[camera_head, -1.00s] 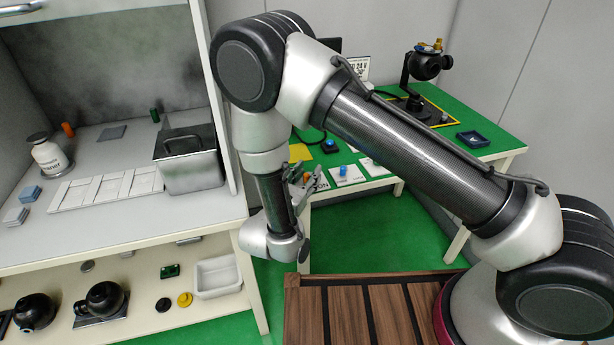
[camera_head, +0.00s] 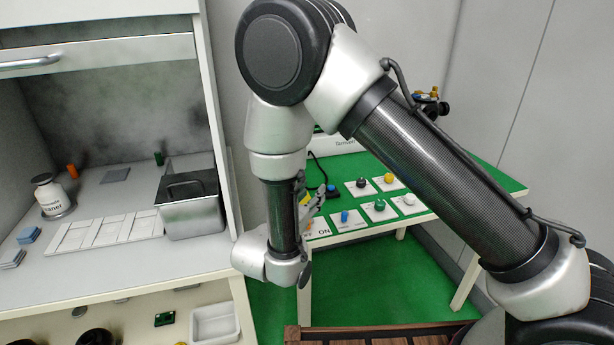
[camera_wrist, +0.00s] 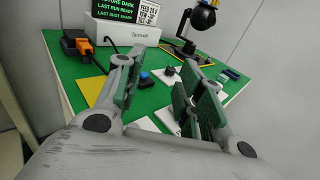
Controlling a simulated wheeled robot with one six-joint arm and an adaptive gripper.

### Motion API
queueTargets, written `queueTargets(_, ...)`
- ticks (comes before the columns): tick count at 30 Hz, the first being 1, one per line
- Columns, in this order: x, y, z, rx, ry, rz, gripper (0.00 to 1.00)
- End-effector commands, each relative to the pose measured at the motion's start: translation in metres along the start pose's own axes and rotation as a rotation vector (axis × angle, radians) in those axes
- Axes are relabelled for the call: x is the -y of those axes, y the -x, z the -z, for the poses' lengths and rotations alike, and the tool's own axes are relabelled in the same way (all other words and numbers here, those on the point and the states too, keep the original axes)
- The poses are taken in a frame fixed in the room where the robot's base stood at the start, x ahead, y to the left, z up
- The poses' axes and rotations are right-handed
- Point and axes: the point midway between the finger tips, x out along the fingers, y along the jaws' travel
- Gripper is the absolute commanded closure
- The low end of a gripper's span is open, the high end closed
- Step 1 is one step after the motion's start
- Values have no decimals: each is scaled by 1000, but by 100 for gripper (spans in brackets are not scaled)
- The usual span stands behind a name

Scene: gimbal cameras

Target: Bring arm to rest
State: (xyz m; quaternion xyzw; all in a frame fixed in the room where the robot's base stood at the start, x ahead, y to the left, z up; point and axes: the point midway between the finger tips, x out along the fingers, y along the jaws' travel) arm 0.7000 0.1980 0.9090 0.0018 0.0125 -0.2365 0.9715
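My arm is raised and bent in the head view, its forearm hanging down in front of the green table (camera_head: 455,165). My gripper (camera_head: 312,205) is at the lower end of the arm, partly hidden behind my own wrist. In the wrist view, my gripper (camera_wrist: 160,95) has its two green-padded fingers spread apart with nothing between them. Beyond the fingers are the green tabletop (camera_wrist: 150,88) and a blue button (camera_wrist: 144,75). The gripper appears apart from the table.
A fume hood at left holds a metal bin (camera_head: 190,215), a white rack (camera_head: 105,230) and a white bottle (camera_head: 50,195). The table bears several knobs on white plates and a white box (camera_wrist: 125,32). A wooden slatted surface (camera_head: 380,338) lies below. Green floor shows between.

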Motion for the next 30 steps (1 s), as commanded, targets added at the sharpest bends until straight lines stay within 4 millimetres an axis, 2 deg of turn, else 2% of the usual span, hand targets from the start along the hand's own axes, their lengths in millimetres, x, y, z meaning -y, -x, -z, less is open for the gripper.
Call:
queueTargets(2,16,-4,8,-33,3,62,63)
queueTargets(5,51,-7,22,-87,7,184,63)
queueTargets(8,92,-7,17,-154,-46,352,63)
queueTargets(12,153,-9,-6,-257,-204,621,63)
queueTargets(16,204,-5,-29,-352,-394,862,63)
queueTargets(21,264,12,-59,-492,-740,1191,63)
queueTargets(24,290,25,-77,-567,-972,1358,63)
queueTargets(30,325,46,-114,-681,-1459,1589,63)
